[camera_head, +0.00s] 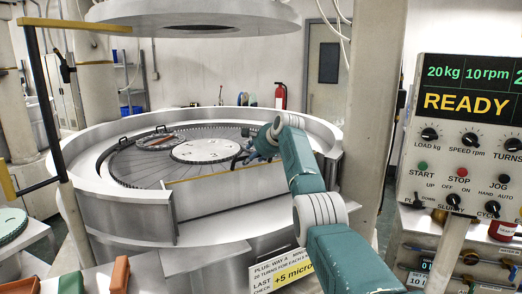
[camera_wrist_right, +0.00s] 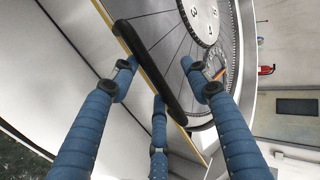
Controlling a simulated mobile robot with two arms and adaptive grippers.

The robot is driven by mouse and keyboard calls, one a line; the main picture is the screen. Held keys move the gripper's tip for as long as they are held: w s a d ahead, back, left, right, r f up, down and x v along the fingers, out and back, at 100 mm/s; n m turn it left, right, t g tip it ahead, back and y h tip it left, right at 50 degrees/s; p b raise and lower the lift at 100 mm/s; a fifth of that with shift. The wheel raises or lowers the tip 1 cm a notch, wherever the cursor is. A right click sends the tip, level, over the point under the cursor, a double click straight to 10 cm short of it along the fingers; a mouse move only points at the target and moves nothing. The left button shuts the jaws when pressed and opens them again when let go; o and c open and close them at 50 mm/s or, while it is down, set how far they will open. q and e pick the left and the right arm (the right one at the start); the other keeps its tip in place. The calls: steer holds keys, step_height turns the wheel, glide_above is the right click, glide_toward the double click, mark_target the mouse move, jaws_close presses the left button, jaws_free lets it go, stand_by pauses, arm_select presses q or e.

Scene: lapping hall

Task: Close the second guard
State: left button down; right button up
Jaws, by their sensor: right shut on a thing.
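A pale guard panel (camera_head: 215,198) with a yellow top edge stands at the front rim of the large round lapping machine. In the right wrist view the yellow edge and a black bar handle (camera_wrist_right: 150,62) run diagonally past my fingers. My right gripper (camera_head: 258,150) reaches over the basin to the panel's top edge. In the right wrist view its blue fingers (camera_wrist_right: 158,80) are around the black handle, shut on it. The exact finger contact is partly hidden. My left gripper is not in view.
The toothed lap plate (camera_head: 130,168) lies in the white basin rim (camera_head: 105,215), under a raised round head (camera_head: 190,15). A dark post with yellow bars (camera_head: 55,110) stands at left. A control panel (camera_head: 465,130) showing READY stands at right, beside a grey column (camera_head: 372,100).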

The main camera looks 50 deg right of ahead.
steer(key=v, duration=1.1)
steer(key=shift+s, duration=0.25)
steer(key=shift+r, duration=0.2)
steer(key=shift+s+a+r, duration=0.1)
steer(key=shift+s, duration=0.15)
steer(key=shift+w, duration=0.15)
